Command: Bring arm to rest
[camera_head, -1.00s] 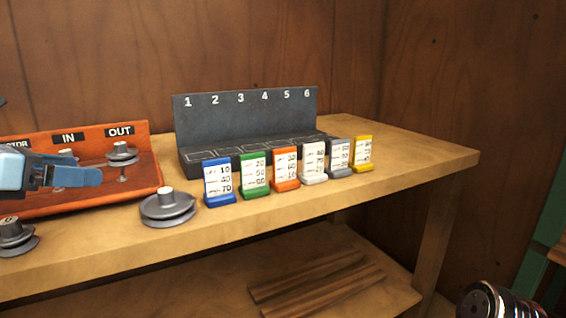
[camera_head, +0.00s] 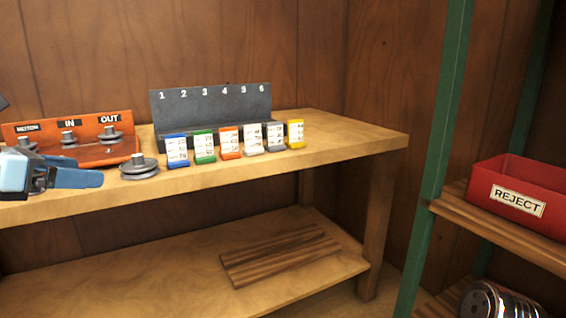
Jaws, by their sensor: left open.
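My left gripper (camera_head: 70,178) is blue and reaches in from the left edge, in front of the wooden bench (camera_head: 340,147). It is open and I see nothing between its fingers. It overlaps the lower left of the orange stand (camera_head: 90,152) in the picture. The stand is labelled IN and OUT, with a partly readable third label, and grey pulleys sit on it. A loose grey pulley (camera_head: 139,168) lies on the bench just right of the gripper, apart from it. My right gripper is not in view.
A dark rack (camera_head: 210,103) numbered 1 to 6 stands at the back. Several coloured cards, including a blue one (camera_head: 177,150) and a yellow one (camera_head: 296,134), stand before it. A red REJECT bin (camera_head: 515,190) is on a shelf behind a green post (camera_head: 440,150). The bench's right end is clear.

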